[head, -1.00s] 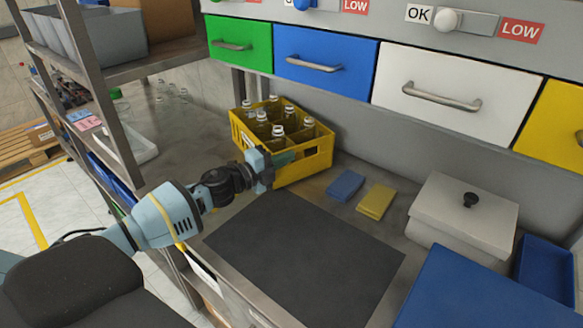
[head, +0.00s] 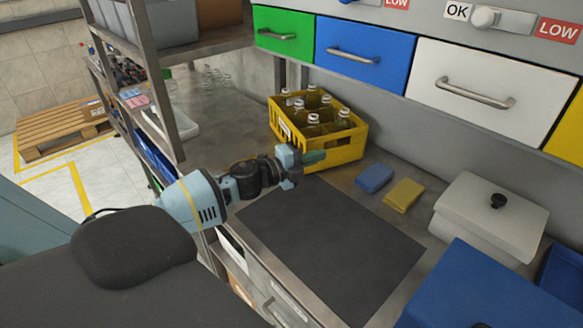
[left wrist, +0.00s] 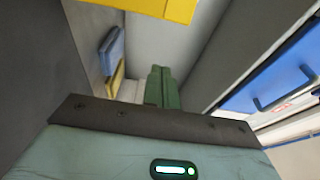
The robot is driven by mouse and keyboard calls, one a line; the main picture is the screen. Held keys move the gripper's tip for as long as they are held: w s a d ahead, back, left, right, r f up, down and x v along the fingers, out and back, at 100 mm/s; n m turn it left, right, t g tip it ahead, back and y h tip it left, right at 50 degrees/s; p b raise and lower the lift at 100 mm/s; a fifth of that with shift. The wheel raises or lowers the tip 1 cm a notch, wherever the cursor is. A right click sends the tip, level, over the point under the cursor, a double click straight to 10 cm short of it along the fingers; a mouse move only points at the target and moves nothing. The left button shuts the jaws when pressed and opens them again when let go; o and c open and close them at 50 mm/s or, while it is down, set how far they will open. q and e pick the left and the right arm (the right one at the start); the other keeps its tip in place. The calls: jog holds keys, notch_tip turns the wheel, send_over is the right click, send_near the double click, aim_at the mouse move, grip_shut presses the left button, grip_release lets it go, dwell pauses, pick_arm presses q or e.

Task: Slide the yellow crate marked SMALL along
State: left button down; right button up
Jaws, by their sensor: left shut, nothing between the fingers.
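The yellow crate (head: 347,150) stands on the grey worktop behind the dark mat and holds several clear bottles with pale caps. A pale label on its left side is too small to read. My left gripper (head: 314,157) is at the crate's near side, overlapping its front wall in the head view; I cannot tell whether it touches. In the left wrist view its green fingers (left wrist: 162,88) are together with nothing between them, and a strip of the yellow crate (left wrist: 160,8) shows at the top edge. My right gripper is not in view.
A dark mat (head: 330,245) lies in front of the crate. A blue sponge (head: 374,178) and a yellow sponge (head: 404,195) lie to its right, then a white lidded box (head: 485,220). A metal shelf post (head: 160,85) stands left. Drawers (head: 360,52) hang above the back.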

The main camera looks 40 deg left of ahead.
pick_arm(q)
jog(key=v, duration=0.7)
jog(key=shift+a+b, duration=0.25)
jog(key=shift+b, duration=0.1)
jog(key=shift+s+f, duration=0.1)
